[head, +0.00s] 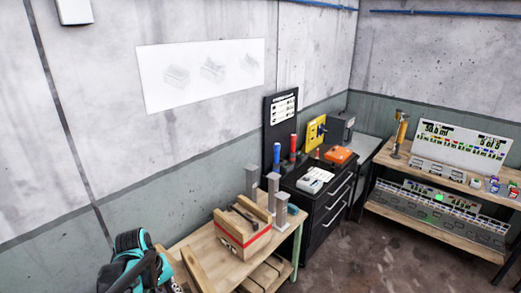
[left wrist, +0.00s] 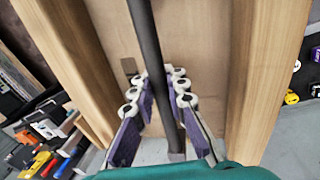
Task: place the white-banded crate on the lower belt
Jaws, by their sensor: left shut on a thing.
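My left gripper (left wrist: 163,98) is shut on a dark bar handle (left wrist: 145,35) that runs between the wooden sides of a crate (left wrist: 262,75). In the head view my teal left arm is at the lower left, and part of a wooden crate (head: 196,270) shows beside it at the bottom edge. The crate's coloured band is out of sight, so I cannot tell its colour. A separate red-banded wooden crate (head: 234,246) with a dark handle stands on the wooden table (head: 206,240). I cannot make out a lower belt. My right gripper is not in view.
Several grey metal posts (head: 282,210) stand at the table's back right. A black drawer cabinet (head: 327,210) with tools is behind it. A two-level wooden shelf (head: 440,236) with grey trays is at the right. Concrete floor (head: 365,265) is clear between them.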

